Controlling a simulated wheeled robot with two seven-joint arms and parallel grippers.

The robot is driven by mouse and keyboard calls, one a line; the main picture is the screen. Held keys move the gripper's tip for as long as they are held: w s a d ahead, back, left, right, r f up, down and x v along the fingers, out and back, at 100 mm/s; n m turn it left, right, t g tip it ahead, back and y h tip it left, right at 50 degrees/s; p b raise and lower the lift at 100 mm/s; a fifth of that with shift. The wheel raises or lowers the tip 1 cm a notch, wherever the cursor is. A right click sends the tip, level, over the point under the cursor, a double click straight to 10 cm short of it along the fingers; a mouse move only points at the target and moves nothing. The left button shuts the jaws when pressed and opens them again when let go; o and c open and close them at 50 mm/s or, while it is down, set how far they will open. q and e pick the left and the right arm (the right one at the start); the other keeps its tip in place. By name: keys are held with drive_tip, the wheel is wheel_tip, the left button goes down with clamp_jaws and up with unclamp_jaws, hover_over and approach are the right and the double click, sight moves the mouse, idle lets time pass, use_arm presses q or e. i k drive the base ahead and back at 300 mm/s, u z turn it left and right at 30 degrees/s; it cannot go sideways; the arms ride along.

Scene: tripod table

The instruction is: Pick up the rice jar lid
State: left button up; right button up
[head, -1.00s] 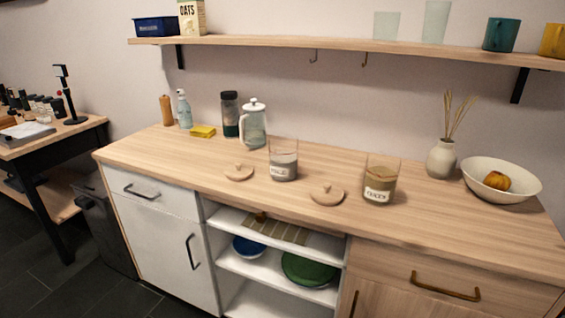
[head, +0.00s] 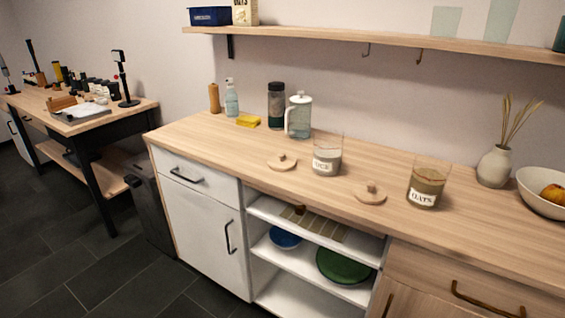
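The rice jar (head: 327,158) is a glass jar with a label that reads "RICE", standing open on the wooden counter. A round wooden lid (head: 282,162) with a small knob lies flat on the counter just left of it. A second, similar lid (head: 369,193) lies between the rice jar and the oats jar (head: 426,186), which is also open and labelled "OATS". Neither of my grippers is in view.
A glass pitcher (head: 299,116), a dark jar (head: 276,106), a yellow sponge (head: 248,121) and a spray bottle (head: 231,98) stand behind the lids. A vase (head: 495,167) and bowl (head: 546,193) are at right. The front counter strip is clear. A shelf (head: 380,46) hangs above.

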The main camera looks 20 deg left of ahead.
sight(281, 162)
drive_tip(key=u, duration=2.25)
drive_tip(key=i, duration=1.9)
drive_tip(key=z, duration=3.2)
